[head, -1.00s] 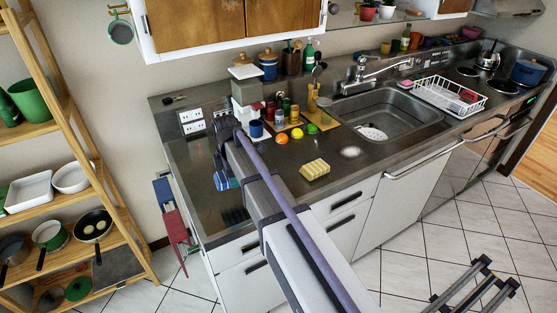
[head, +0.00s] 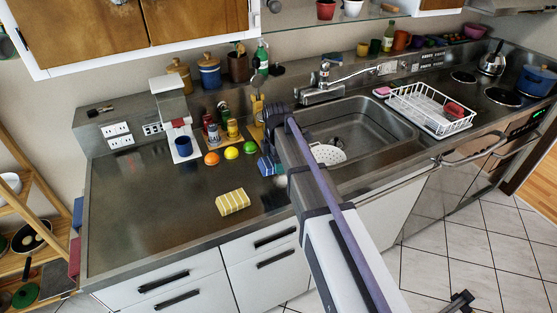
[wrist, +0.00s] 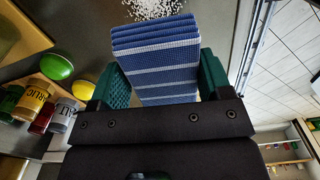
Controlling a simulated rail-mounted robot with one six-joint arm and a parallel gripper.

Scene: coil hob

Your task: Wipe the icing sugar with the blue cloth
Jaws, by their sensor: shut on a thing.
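The blue cloth (wrist: 155,60), folded with white stripes, is held between the green fingers of my gripper (wrist: 163,84). In the head view the cloth (head: 266,165) shows as a small blue patch beside my arm, over the counter left of the sink. The icing sugar (wrist: 155,7) is a patch of white grains on the dark counter, at the top of the wrist view just beyond the cloth's far edge. In the head view my arm and gripper largely hide the sugar. I cannot tell whether the cloth touches the counter.
A yellow striped block (head: 232,202) lies on the counter at left. An orange (head: 211,158), a lemon (head: 231,152) and a lime (head: 249,147) sit behind the cloth, near jars and a coffee machine (head: 175,115). The sink (head: 375,125) is right. The left counter is mostly clear.

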